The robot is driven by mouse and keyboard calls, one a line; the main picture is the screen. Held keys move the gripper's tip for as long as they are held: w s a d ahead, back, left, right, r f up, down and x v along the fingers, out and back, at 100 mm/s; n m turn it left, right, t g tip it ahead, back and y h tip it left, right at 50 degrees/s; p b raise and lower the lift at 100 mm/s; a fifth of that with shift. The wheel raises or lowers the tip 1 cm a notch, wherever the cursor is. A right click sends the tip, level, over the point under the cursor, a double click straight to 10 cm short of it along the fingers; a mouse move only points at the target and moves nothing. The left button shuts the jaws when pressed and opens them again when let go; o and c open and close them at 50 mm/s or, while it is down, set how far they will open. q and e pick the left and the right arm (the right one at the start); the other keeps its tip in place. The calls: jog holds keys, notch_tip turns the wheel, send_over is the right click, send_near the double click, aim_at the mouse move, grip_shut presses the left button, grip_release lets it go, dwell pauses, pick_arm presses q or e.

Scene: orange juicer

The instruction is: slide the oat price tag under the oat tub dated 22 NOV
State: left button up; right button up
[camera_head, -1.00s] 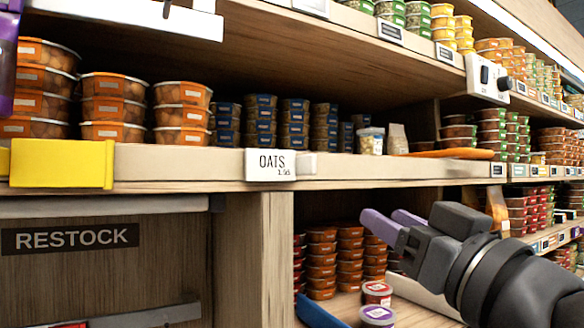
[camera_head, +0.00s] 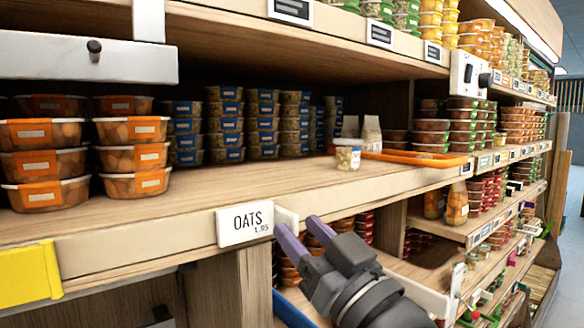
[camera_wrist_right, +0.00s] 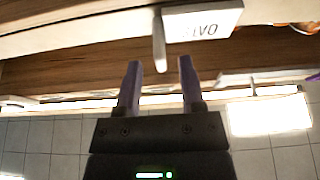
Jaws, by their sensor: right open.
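The oat price tag (camera_head: 244,222), white and marked OATS, sits on the front edge of the shelf. A pale tab (camera_head: 287,221) stands at its right end. My right gripper (camera_head: 303,233) is open just right of and below the tag. In the right wrist view the tag (camera_wrist_right: 203,20) is upside down ahead of my right gripper (camera_wrist_right: 160,64), and the tab's end lies between and just beyond the fingertips. A small clear tub with a white lid (camera_head: 348,154) stands alone on the shelf; its date is unreadable. My left gripper is out of view.
Orange-labelled tubs (camera_head: 132,157) are stacked at the left, dark blue-labelled tubs (camera_head: 225,122) behind. An orange tray (camera_head: 415,158) lies right of the lone tub. The shelf board (camera_head: 250,182) is bare at the front. A yellow holder (camera_head: 28,273) is on the edge at left.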

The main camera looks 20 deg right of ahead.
jog(key=shift+x, duration=1.35)
grip_shut()
dwell(0.4)
